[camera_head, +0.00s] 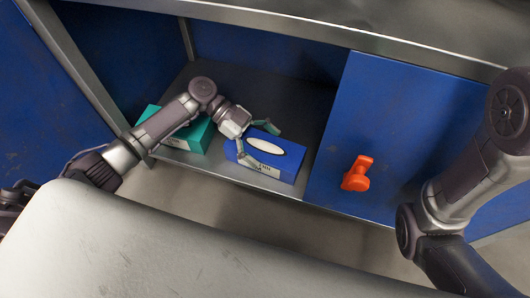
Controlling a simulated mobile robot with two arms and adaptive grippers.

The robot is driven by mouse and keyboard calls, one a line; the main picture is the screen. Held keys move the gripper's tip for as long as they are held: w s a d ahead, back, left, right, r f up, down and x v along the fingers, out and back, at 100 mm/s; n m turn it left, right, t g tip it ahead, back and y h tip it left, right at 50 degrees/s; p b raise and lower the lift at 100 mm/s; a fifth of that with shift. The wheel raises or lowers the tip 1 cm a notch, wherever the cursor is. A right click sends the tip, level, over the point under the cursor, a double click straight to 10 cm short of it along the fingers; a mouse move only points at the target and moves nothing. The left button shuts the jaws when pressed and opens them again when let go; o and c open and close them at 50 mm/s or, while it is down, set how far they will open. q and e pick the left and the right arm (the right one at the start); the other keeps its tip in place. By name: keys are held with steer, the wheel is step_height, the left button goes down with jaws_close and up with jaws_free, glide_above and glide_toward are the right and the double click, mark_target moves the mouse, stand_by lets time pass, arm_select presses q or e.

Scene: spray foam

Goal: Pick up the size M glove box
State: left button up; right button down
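A blue glove box (273,153) with a white oval on its top sits on the cabinet's lower shelf. A green box (190,136) stands to its left, partly hidden by my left arm. The small print on the boxes is too small to read, so I cannot tell which is size M. My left gripper (262,143) is at the left end of the blue box, its fingers spread wide. One finger is at the far side of the box and the other at the near left side. I cannot tell whether they touch it. My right gripper is out of view.
The shelf (225,169) has a metal front edge and a side wall on the left. A blue door panel (385,125) with an orange handle (357,174) closes the right side. The cabinet top (350,30) overhangs above. My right arm is at the right.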

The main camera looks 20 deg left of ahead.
arm_select(q)
steer(key=shift+r, duration=0.1)
steer(key=c, duration=1.2)
